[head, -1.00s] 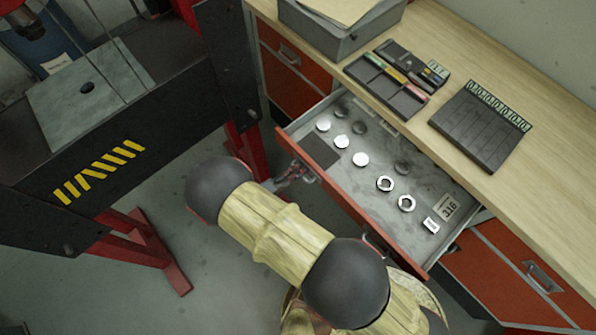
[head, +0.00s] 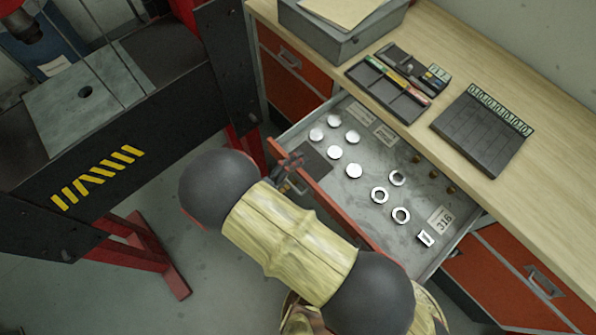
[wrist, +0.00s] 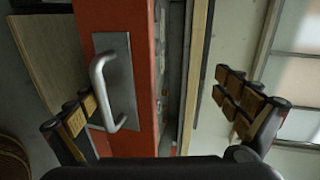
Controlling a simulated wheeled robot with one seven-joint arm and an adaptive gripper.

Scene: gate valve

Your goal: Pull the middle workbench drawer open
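The middle workbench drawer (head: 405,235) stands well open in the head view, with its red front (head: 318,192) out over the floor. My gripper (head: 288,172) is at the left part of that front, partly hidden by my arm. In the wrist view, the drawer's silver handle (wrist: 103,88) is on the red front (wrist: 145,95). My gripper (wrist: 160,95) has its fingers wide apart there. The left finger overlaps the handle, seemingly behind its bar; contact is unclear. The right finger is past the drawer front, in free space.
The drawer holds several silver discs, rings and brass pieces. The wooden benchtop (head: 460,65) carries a grey box (head: 340,35), a tool tray (head: 385,90) and a black case (head: 480,130). Closed red drawers flank the open one. A dark press frame (head: 110,150) stands close at left.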

